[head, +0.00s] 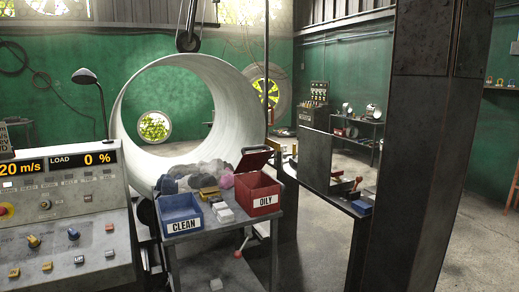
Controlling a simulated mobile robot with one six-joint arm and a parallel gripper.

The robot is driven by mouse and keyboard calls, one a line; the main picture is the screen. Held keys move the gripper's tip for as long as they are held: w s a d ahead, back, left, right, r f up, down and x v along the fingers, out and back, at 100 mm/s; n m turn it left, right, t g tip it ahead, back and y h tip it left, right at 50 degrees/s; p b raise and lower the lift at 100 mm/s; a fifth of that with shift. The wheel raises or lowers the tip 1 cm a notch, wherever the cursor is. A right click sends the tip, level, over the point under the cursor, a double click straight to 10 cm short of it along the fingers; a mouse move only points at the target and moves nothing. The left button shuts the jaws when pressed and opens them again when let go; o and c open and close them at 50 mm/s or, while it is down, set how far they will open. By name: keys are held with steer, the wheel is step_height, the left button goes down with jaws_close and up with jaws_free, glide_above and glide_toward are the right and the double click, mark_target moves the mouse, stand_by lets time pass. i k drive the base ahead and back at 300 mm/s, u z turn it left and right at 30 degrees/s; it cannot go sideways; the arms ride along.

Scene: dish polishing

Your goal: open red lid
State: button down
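A red bin (257,182) labelled OILY stands on the right side of a small metal table in the head view. Its dark red lid (255,160) stands tilted up at the bin's back edge, and the bin's top looks uncovered. The bin's inside is too dark and small to make out. My gripper is not in view.
A blue bin (181,215) labelled CLEAN stands left of the red bin on the table (205,238). Grey and pink rags lie behind them. A control panel (65,225) is at left. A large dark metal column (425,150) blocks the right.

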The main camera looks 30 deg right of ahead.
mark_target(254, 161)
steer(key=u, duration=0.3)
steer(key=i, duration=1)
steer(key=z, duration=0.3)
